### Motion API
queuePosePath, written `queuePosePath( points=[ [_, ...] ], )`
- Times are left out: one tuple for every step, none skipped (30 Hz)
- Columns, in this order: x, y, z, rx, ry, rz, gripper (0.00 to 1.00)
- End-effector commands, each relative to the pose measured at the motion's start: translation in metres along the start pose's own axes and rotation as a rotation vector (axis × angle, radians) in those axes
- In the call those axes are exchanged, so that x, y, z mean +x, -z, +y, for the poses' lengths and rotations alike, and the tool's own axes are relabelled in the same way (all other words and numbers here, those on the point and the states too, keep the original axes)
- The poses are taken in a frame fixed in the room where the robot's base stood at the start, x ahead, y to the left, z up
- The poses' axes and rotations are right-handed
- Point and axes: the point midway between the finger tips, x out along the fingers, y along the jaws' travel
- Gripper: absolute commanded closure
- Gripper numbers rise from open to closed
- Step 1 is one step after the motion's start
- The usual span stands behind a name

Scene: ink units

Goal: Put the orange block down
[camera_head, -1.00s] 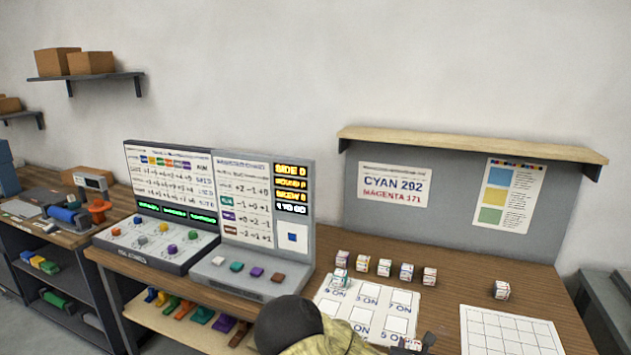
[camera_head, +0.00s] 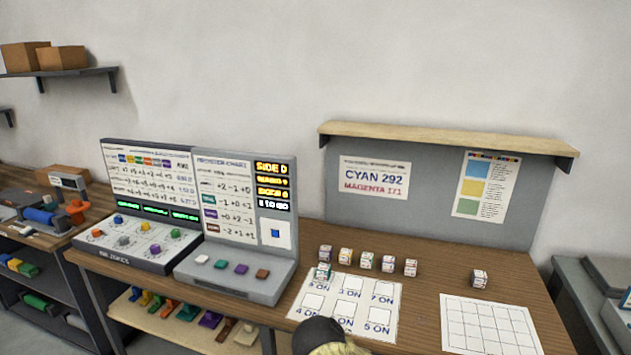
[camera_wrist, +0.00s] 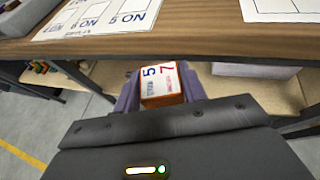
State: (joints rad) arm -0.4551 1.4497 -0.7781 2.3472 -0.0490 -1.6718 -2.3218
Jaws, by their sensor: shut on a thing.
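In the wrist view my gripper (camera_wrist: 161,88) is shut on the orange block (camera_wrist: 176,99). The block has orange sides and a white printed face with a 5 and a 7. Purple-grey fingers stand on both sides of it. Behind it in the picture are the table's front edge (camera_wrist: 215,45) and the lower shelf (camera_wrist: 265,95). The block's underside is hidden. In the head view only a dark, rounded part of my arm shows at the bottom edge; the gripper and the block are out of that picture.
The table holds a numbered sheet (camera_head: 376,306) with a cube (camera_head: 323,272) at its top left corner. Several cubes (camera_head: 366,260) stand in a row behind it. Another cube (camera_head: 480,278) stands alone near a grid sheet (camera_head: 488,325). Consoles (camera_head: 235,285) fill the left side.

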Motion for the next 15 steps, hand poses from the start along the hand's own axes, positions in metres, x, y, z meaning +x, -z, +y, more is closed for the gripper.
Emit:
queuePosePath(
  points=[
    [0.0,0.002,0.003,0.0,-0.002,0.002,0.81],
    [0.0,0.004,0.005,0.0,-0.002,0.003,0.81],
    [0.0,0.006,0.009,0.0,-0.004,0.005,0.81],
    [0.0,0.009,0.013,0.0,-0.004,0.007,0.81],
    [0.0,0.012,0.016,0.001,-0.004,0.009,0.81],
    [-0.001,0.016,0.022,0.002,-0.005,0.011,0.81],
    [-0.001,0.02,0.027,0.002,-0.005,0.013,0.81],
    [-0.002,0.023,0.032,0.001,-0.005,0.013,0.81],
    [-0.003,0.028,0.037,0.003,-0.003,0.014,0.81],
    [-0.004,0.032,0.042,0.003,-0.003,0.015,0.81],
    [-0.005,0.036,0.047,0.004,-0.002,0.015,0.81],
    [-0.007,0.041,0.052,0.003,0.0,0.015,0.81],
    [-0.008,0.045,0.056,0.003,0.002,0.015,0.81],
    [-0.01,0.048,0.061,0.003,0.002,0.014,0.81],
    [-0.012,0.053,0.066,0.001,0.002,0.013,0.81]
  ],
)
